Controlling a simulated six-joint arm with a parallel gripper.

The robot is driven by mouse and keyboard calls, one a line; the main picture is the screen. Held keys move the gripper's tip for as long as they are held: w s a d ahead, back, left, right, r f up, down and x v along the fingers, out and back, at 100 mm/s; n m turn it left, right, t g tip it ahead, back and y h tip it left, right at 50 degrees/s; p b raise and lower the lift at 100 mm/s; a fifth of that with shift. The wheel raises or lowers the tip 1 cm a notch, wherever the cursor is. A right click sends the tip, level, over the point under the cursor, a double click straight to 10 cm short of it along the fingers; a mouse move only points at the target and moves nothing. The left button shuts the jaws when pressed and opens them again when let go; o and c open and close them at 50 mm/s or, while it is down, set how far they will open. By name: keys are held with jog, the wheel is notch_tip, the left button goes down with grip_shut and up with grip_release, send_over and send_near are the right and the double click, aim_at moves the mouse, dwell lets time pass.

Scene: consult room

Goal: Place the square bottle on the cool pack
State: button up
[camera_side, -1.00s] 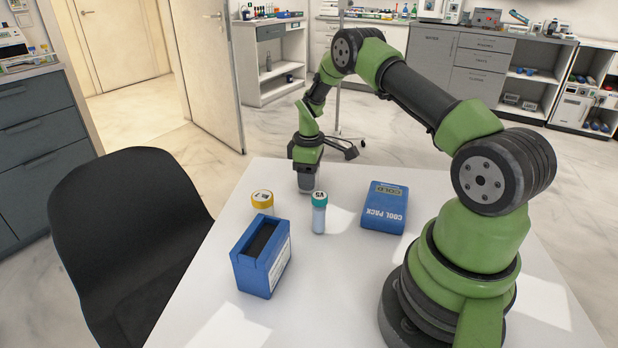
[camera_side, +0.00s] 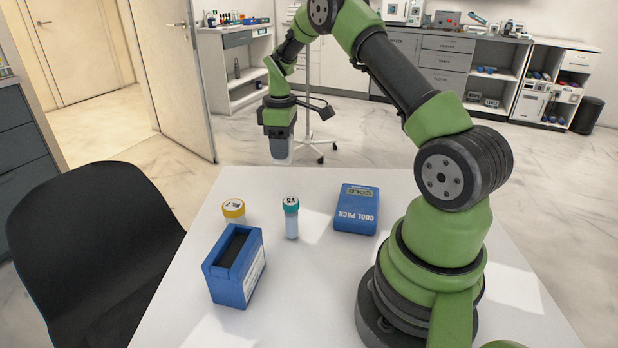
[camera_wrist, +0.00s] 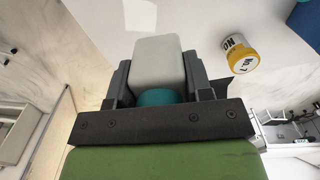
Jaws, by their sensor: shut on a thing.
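The square bottle (camera_wrist: 160,60) is pale with rounded edges and a teal cap, seen close up in the wrist view. My gripper (camera_wrist: 157,76) is shut on it, with a jaw on each side near the cap. In the side view my gripper (camera_side: 279,132) holds the bottle (camera_side: 282,152) upright, cap end up, in the air above the table's far edge. The cool pack (camera_side: 356,214) is a flat blue block lying on the table, to the right of and lower than the bottle. Its top is bare.
A teal-capped vial (camera_side: 291,220) stands left of the cool pack. A yellow-capped jar (camera_side: 233,210) stands farther left, also in the wrist view (camera_wrist: 240,55). A blue open-topped box (camera_side: 234,268) is in front of it. The white table (camera_side: 300,300) has clear room at the front.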

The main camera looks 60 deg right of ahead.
jog(key=s+d+r+m, duration=0.2)
jog(key=s, duration=0.6)
jog(key=m, duration=0.1)
send_over(358, 201)
notch_tip(358, 201, down, 4)
jog(key=shift+s+r, duration=0.1)
jog(key=shift+r, duration=0.15)
jog(key=shift+f, duration=2.4)
jog(key=o, duration=0.9)
jog(key=shift+f, duration=0.1)
